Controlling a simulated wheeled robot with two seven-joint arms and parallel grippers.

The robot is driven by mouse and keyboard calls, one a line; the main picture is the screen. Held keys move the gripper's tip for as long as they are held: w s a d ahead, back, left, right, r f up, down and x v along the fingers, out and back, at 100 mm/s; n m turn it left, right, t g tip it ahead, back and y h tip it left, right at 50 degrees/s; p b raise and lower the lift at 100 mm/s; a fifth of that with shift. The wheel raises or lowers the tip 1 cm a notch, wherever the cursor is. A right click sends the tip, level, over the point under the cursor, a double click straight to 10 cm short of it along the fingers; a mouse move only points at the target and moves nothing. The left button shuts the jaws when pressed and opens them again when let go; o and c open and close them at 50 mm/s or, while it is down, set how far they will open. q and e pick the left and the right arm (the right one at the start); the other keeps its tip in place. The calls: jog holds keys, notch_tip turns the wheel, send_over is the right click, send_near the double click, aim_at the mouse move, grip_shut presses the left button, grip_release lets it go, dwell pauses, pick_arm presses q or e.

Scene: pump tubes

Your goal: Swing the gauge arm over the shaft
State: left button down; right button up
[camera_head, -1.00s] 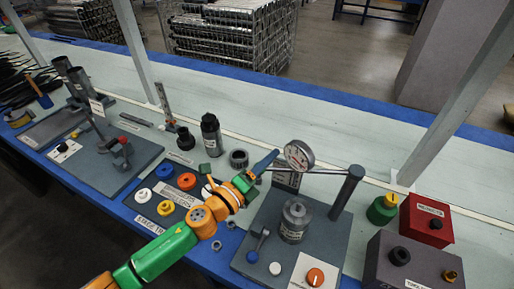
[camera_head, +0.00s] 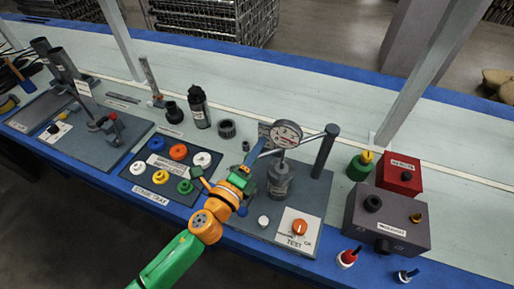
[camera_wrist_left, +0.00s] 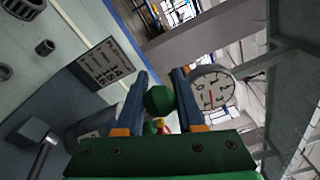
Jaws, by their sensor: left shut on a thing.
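The round white-faced gauge (camera_head: 287,133) sits on an arm that reaches left from the top of a dark upright post (camera_head: 325,150). The grey metal shaft (camera_head: 280,181) stands upright on the grey test plate (camera_head: 318,205), just below the gauge in the head view. I cannot tell whether the gauge is directly over it. My left gripper (camera_head: 262,152) is at the gauge's left side, its tips partly hidden. In the left wrist view a green ball knob (camera_wrist_left: 158,99) lies between the two blue fingers, shut on it, with the gauge (camera_wrist_left: 213,90) beside the right finger. My right gripper is out of view.
The stage tray (camera_head: 148,187) with coloured rings lies left of my arm. A black bottle (camera_head: 199,108) and a dark ring (camera_head: 226,129) stand behind. Right of the plate are a green knob piece (camera_head: 360,166), a red box (camera_head: 400,176) and a dark grey box (camera_head: 390,218).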

pick_arm(q)
jog(key=shift+f, duration=0.15)
jog(key=c, duration=0.7)
grip_release()
jog(key=shift+a, duration=0.1)
jog(key=shift+o, duration=0.9)
jog(key=shift+a, duration=0.15)
jog(key=shift+s, duration=0.1)
jog(key=v, duration=0.7)
jog(key=shift+b, duration=0.3)
